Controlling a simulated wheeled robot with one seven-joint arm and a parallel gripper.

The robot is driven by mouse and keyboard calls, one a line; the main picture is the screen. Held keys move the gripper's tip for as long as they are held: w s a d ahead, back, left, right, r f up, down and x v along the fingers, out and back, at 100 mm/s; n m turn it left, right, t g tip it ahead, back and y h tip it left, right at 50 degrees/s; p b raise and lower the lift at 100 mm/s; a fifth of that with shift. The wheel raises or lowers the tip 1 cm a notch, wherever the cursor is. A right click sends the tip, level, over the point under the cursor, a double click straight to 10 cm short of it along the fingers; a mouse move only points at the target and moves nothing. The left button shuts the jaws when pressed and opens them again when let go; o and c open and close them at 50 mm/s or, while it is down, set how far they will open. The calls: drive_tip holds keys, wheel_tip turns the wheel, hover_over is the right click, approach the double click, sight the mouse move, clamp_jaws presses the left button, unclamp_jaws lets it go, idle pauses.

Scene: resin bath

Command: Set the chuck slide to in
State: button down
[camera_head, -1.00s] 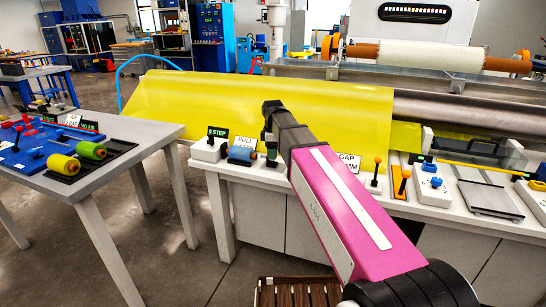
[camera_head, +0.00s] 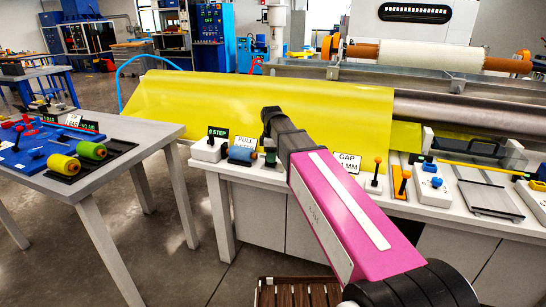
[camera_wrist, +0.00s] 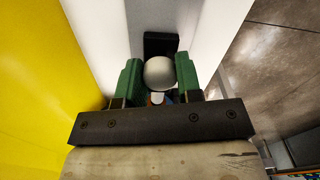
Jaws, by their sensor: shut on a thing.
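In the wrist view, my gripper (camera_wrist: 160,90) has its two green fingers on either side of a round pale grey knob (camera_wrist: 160,72), closed on it. A black block (camera_wrist: 160,44) stands behind the knob, between white surfaces. The knob is hidden there. No readable label in view names the chuck slide, so I cannot tell from the pictures whether this knob is its handle.
A yellow sheet (camera_head: 190,105) hangs behind and left of my gripper. A white switch box (camera_head: 207,150) marked STEP is to the left. An orange-knobbed lever (camera_head: 377,165) and a blue-knobbed box (camera_head: 433,185) are to the right. A grey table (camera_head: 145,130) stands at left.

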drive_tip(key=a, duration=0.1)
drive_tip(key=w+a, duration=0.1)
drive_tip(key=a, duration=0.1)
drive_tip(key=shift+w+a, duration=0.1)
drive_tip(key=c, duration=0.8)
unclamp_jaws()
drive_tip(key=shift+r, duration=0.1)
wheel_tip(320, 180, up, 11)
drive_tip(key=shift+f, duration=0.2)
